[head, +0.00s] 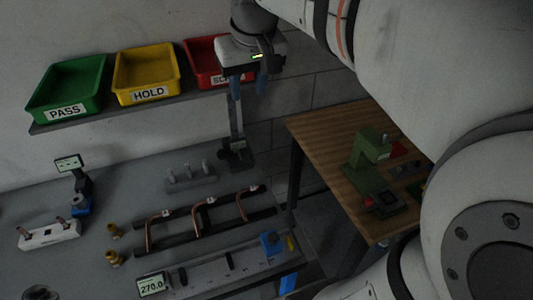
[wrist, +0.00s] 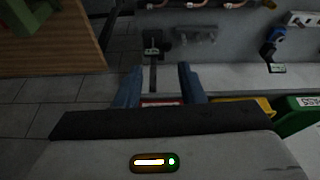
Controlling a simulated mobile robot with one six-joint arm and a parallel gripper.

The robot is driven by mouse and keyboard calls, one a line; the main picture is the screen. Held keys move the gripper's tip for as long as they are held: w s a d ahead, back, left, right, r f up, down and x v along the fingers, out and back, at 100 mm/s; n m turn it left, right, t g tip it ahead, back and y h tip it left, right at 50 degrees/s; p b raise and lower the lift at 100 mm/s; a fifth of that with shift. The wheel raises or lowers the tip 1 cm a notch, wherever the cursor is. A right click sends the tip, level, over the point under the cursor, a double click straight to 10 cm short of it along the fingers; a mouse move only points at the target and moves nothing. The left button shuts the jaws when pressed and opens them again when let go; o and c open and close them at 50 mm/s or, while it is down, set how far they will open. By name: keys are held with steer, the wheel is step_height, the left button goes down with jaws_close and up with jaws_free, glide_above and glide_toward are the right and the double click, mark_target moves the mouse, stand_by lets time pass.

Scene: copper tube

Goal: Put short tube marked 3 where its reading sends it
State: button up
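Several bent copper tubes, including one at the left (head: 149,236), one in the middle (head: 196,220) and one at the right (head: 240,208), lie across dark rails on the bench. Their white tags are too small to read, so I cannot tell which is marked 3. A gauge display (head: 151,285) at the bench front reads 270.0. A green PASS bin (head: 68,88), yellow HOLD bin (head: 147,73) and red bin (head: 203,62), its label partly hidden, stand on a wall shelf. My gripper (head: 248,88) is at the red bin's right. Its blue fingers are apart and empty in the wrist view (wrist: 160,88).
A dark post (head: 235,125) stands below my gripper. A peg block (head: 190,177), brass fittings (head: 114,231), a small display stand (head: 70,163) and a white block (head: 50,234) occupy the bench. A wooden table (head: 330,135) with a green machine (head: 371,165) stands right.

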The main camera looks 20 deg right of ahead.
steer(key=s+f+t, duration=0.1)
steer(key=s+f, duration=1.2)
steer(key=shift+a+f+m, duration=0.15)
steer(key=shift+m, duration=0.15)
steer(key=shift+s+f, duration=0.1)
steer(key=shift+s, duration=0.05)
